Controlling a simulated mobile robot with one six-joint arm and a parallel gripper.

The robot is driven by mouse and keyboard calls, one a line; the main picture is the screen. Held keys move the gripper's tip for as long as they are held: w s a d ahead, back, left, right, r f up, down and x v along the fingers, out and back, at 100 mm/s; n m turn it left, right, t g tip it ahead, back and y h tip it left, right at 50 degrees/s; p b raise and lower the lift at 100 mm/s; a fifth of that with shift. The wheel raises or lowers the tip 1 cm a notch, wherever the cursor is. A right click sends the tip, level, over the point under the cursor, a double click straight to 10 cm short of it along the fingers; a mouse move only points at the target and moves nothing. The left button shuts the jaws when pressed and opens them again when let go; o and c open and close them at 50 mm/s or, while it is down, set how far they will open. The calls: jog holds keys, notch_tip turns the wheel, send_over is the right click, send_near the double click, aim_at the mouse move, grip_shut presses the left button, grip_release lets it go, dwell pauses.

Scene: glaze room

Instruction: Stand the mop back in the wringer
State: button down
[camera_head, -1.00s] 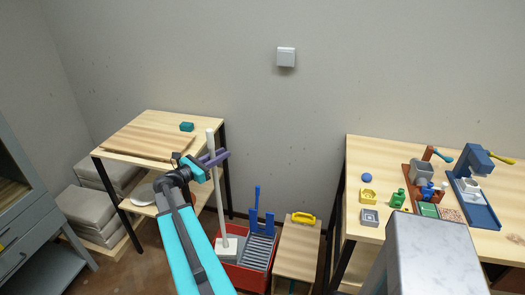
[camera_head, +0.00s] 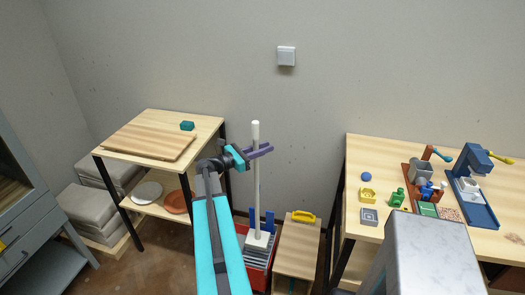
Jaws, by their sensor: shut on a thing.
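The mop has a long white pole (camera_head: 256,190) and a pale block head (camera_head: 258,240); it is upright. My gripper (camera_head: 258,151), with purple fingers, is shut on the upper part of the pole, below its top end. The wringer, with a grey slatted part (camera_head: 262,257) and blue uprights (camera_head: 270,221), sits at the red bucket (camera_head: 257,282). The mop head lies in front of the uprights and over the slats in the picture. I cannot tell whether it touches the slats or hangs above them. My arm hides the bucket's left part.
A wooden shelf table (camera_head: 205,128) with a board (camera_head: 150,142) stands left of the bucket. A low wooden stand (camera_head: 298,250) with a yellow object (camera_head: 303,216) is close on the right. A worktable (camera_head: 352,180) with several small objects stands further right.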

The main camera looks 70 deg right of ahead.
jog(key=shift+f, duration=0.1)
notch_tip(320, 180, down, 6)
jog(key=b, duration=0.4)
jog(key=shift+f, duration=0.2)
dwell(0.4)
jog(key=shift+f+b, duration=0.4)
jog(key=shift+f, duration=0.2)
dwell(0.8)
jog(key=c, duration=1.6)
grip_release()
jog(key=shift+o, duration=0.2)
jog(key=shift+a, duration=0.1)
jog(key=b+v, duration=0.3)
jog(key=v, duration=1)
jog(key=shift+w+a, duration=0.25)
jog(key=shift+w, duration=0.1)
